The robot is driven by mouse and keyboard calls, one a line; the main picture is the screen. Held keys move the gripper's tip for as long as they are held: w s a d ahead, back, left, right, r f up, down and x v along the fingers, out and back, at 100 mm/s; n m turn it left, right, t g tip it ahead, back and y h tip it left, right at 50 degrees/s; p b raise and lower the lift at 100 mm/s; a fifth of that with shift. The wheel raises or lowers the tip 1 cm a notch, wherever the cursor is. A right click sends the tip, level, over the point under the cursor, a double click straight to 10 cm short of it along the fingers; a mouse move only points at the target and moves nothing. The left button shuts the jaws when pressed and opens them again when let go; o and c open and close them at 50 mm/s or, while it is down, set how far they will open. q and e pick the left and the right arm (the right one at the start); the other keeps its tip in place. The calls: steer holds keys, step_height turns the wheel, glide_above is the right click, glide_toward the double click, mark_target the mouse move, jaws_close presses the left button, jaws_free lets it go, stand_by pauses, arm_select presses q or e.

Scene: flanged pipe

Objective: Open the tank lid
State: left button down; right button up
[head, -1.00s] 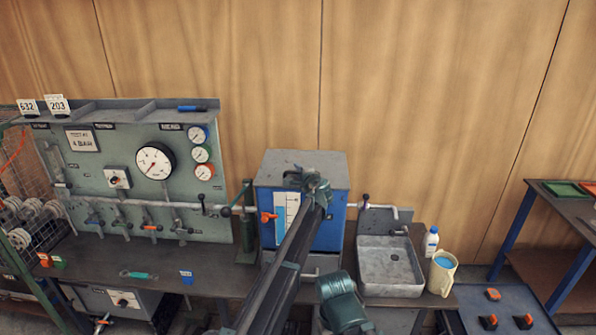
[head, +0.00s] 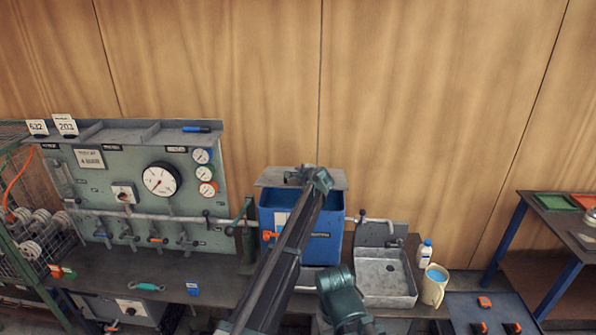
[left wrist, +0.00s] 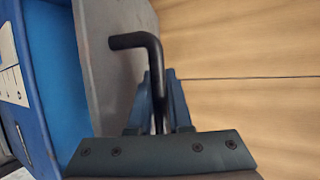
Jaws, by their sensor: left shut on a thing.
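The blue tank (head: 329,222) stands on the bench with its top uncovered, and its blue interior shows. Its grey lid (head: 334,179) is raised at the back, tilted up behind the opening. In the left wrist view the lid (left wrist: 108,75) is a grey plate standing away from the blue tank (left wrist: 42,90). My left gripper (head: 297,176) is at the lid, partly hidden by my own arm. In the left wrist view its fingers (left wrist: 160,97) are shut on the black bent lid handle (left wrist: 138,40). My right gripper is not in view.
A gauge panel (head: 105,165) with pipes and valves stands left of the tank. A grey sink (head: 385,278), white bottle (head: 425,254) and cream jug (head: 433,286) are to the right. The wooden wall (head: 430,100) rises behind the lid.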

arm_select(q)
steer(key=w+r+g+p, duration=0.2)
steer(key=w+r+p, duration=0.2)
steer(key=p, duration=0.5)
steer(key=shift+w+r+m+g+h+p, duration=0.3)
steer(key=shift+w+r+p, duration=0.1)
steer(key=shift+r, duration=0.9)
steer(key=c, duration=1.1)
jaws_free()
steer(key=shift+s, duration=0.1)
